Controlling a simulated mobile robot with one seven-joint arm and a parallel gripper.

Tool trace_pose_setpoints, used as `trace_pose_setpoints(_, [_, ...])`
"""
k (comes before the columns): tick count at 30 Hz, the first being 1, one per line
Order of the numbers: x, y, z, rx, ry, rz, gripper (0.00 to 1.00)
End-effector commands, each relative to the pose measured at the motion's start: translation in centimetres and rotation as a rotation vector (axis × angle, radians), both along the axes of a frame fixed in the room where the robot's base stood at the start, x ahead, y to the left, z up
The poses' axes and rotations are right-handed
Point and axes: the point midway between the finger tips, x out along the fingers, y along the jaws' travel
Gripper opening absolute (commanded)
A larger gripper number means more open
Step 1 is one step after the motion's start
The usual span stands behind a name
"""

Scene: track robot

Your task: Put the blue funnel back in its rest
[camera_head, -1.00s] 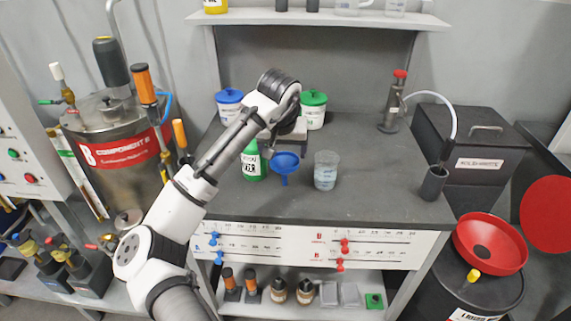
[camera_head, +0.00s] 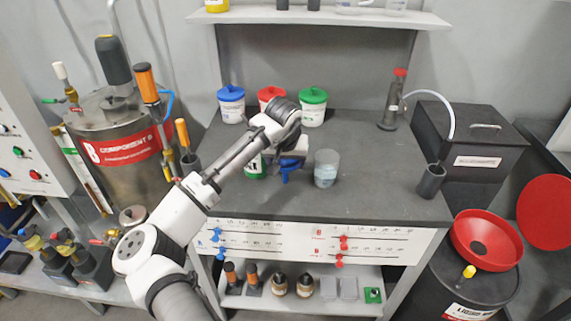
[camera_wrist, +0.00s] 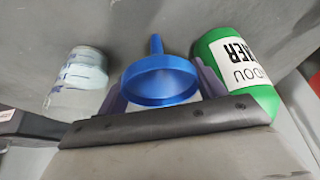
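The blue funnel (camera_head: 290,165) is on the grey bench between the green bottle (camera_head: 255,165) and the clear beaker (camera_head: 326,169), partly hidden by my gripper (camera_head: 292,158). In the wrist view the funnel (camera_wrist: 160,80) shows its wide bowl and narrow stem, between the two finger pads of my gripper (camera_wrist: 162,86). One pad is at each side of the bowl rim, close to it. I cannot tell whether they press on it or whether the funnel is off the bench. I cannot make out a rest for the funnel.
In the wrist view the green bottle (camera_wrist: 240,65) is close beside the right finger and the beaker (camera_wrist: 77,80) is to the left. Jars with blue (camera_head: 231,104), red (camera_head: 270,95) and green (camera_head: 312,106) lids stand behind.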

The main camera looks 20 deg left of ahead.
Motion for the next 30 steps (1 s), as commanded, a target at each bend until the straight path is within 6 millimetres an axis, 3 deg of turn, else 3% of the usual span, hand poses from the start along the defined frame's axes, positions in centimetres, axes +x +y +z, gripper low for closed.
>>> trace_pose_setpoints(5, [0.0,0.0,0.0,0.000,0.000,0.000,0.44])
trace_pose_setpoints(17, [0.1,0.0,1.2,0.001,-0.002,0.000,0.43])
trace_pose_setpoints(23, [0.1,0.0,4.6,0.000,-0.003,0.001,0.43])
trace_pose_setpoints(30, [0.1,-0.1,11.0,-0.001,-0.004,-0.001,0.43])
